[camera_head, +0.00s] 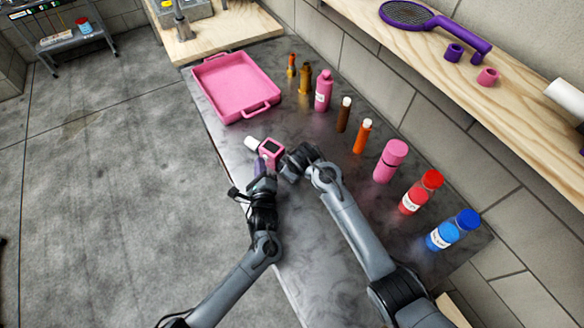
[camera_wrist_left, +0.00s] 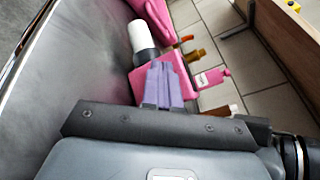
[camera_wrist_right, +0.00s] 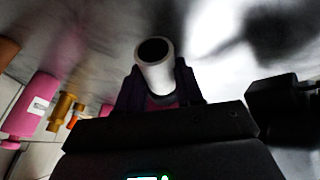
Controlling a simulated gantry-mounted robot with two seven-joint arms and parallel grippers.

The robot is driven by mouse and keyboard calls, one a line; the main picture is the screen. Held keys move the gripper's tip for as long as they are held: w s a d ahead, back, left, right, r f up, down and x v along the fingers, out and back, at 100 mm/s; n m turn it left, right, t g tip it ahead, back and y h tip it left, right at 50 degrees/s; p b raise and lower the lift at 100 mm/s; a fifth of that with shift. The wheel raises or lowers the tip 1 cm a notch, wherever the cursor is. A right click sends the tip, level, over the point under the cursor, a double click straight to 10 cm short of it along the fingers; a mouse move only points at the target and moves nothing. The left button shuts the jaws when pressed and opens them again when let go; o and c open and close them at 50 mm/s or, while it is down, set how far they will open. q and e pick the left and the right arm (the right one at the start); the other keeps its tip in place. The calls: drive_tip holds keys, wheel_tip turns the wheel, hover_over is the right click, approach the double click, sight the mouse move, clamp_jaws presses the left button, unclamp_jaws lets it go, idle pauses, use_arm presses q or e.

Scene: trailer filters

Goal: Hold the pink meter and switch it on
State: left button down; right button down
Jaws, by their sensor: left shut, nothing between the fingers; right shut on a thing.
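The pink meter (camera_head: 272,152) has a dark square screen and a white cylindrical end (camera_head: 251,143). It is above the left part of the grey table, at the tip of my right gripper (camera_head: 286,158), which is shut on it. In the right wrist view the white end (camera_wrist_right: 155,72), with a dark round opening, shows between the dark purple fingers, with a little pink below. My left gripper (camera_head: 261,166) is shut and empty, its purple fingertips close beside the meter. In the left wrist view these fingers (camera_wrist_left: 163,85) cover part of the pink body (camera_wrist_left: 141,82); whether they touch it I cannot tell.
A pink tray (camera_head: 206,82) lies at the far end of the grey table (camera_head: 222,133). Several bottles, including a pink one (camera_head: 390,161), a red one (camera_head: 421,192) and a blue one (camera_head: 453,230), line the wall side. A wooden shelf (camera_head: 440,60) runs above.

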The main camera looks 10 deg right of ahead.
use_arm(q)
drive_tip(key=shift+w+d, duration=0.15)
idle(0.5)
drive_tip(key=shift+s+a, duration=0.5)
drive_tip(key=shift+s+a, duration=2.1)
use_arm(e)
drive_tip(key=c, duration=0.6)
unclamp_jaws()
drive_tip(key=shift+c, duration=0.2)
drive_tip(key=shift+r, duration=0.1)
